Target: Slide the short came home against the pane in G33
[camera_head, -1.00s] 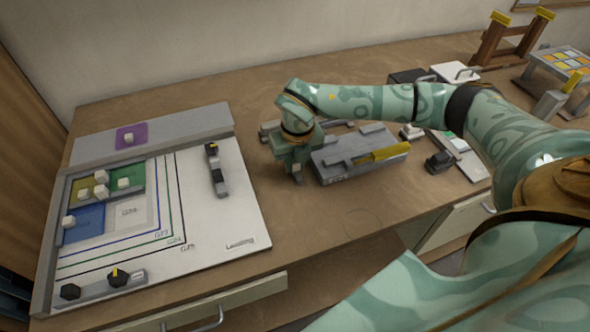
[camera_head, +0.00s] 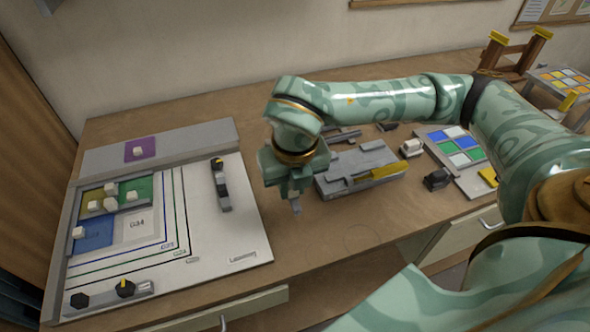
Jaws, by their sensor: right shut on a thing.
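My right gripper (camera_head: 294,203) hangs over the bare table just right of the board, left of a grey block. It is shut on a small grey piece, mostly hidden by the fingers; I cannot tell for certain that it is the short came. On the white board (camera_head: 215,235), a blue pane (camera_head: 98,238) lies below a yellow-olive pane (camera_head: 92,198) and a green pane (camera_head: 143,186), beside a pale area marked G34 (camera_head: 137,226). The G33 label is not readable. White cubes sit on the panes. My left gripper is not in view.
A dark block on a grey bar (camera_head: 221,188) stands on the board's right side, and a bar with dark knobs (camera_head: 110,297) at its front edge. A grey block with a yellow part (camera_head: 345,178) and a rack of coloured squares (camera_head: 455,148) lie right of the gripper.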

